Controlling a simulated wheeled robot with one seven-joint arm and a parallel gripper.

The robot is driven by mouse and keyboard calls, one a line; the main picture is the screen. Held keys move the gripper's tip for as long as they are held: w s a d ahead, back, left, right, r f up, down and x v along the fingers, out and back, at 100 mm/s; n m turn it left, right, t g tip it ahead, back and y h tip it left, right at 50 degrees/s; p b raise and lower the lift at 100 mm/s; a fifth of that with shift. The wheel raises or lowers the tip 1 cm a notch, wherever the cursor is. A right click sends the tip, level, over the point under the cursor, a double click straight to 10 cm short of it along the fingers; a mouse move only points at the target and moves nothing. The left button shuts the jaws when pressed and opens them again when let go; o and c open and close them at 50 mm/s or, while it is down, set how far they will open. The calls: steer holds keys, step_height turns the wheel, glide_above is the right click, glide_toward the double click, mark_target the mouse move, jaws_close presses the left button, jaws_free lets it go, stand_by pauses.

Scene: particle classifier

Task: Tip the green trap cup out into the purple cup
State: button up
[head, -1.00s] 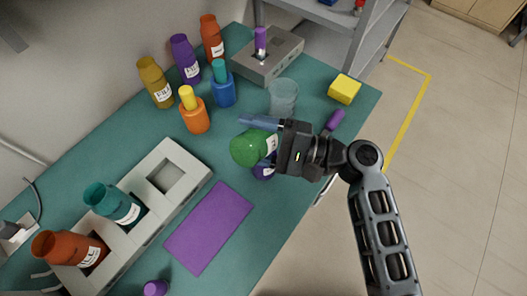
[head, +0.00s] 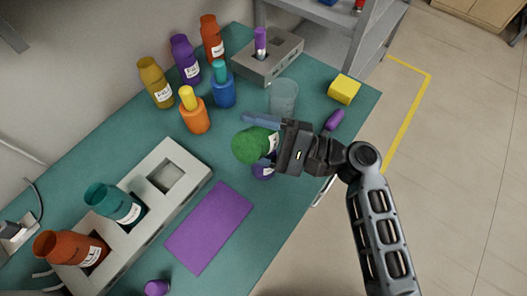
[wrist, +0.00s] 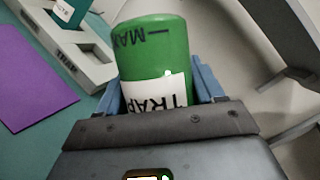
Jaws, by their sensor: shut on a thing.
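The green trap cup (head: 249,147) is in my gripper (head: 268,142), held tilted above the table. In the wrist view the green cup (wrist: 160,55) shows its white TRAP label and a MAX mark between my blue fingers. My gripper is shut on it. A purple cup (head: 263,172) with a white label shows just below the green cup, partly hidden by it and by my gripper. I cannot see inside either cup, nor whether they touch.
A purple mat (head: 210,228) lies in front, beside a grey rack (head: 190,204) holding teal and red-orange bottles.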

steer(key=shift+w+d+m, duration=0.2)
steer(key=shift+m, duration=0.6)
stand_by(0.4)
steer(key=shift+t+y, duration=0.3)
stand_by(0.5)
steer(key=n, duration=0.1)
steer(key=s+n+h, duration=0.1)
steer(key=n, duration=0.1)
steer(key=shift+a+f+g+b, duration=0.15)
steer(key=shift+a+g+b, duration=0.25)
steer(key=shift+s+a+n+h, duration=0.1)
steer(key=shift+n+h, duration=0.4)
steer(key=shift+n, duration=0.3)
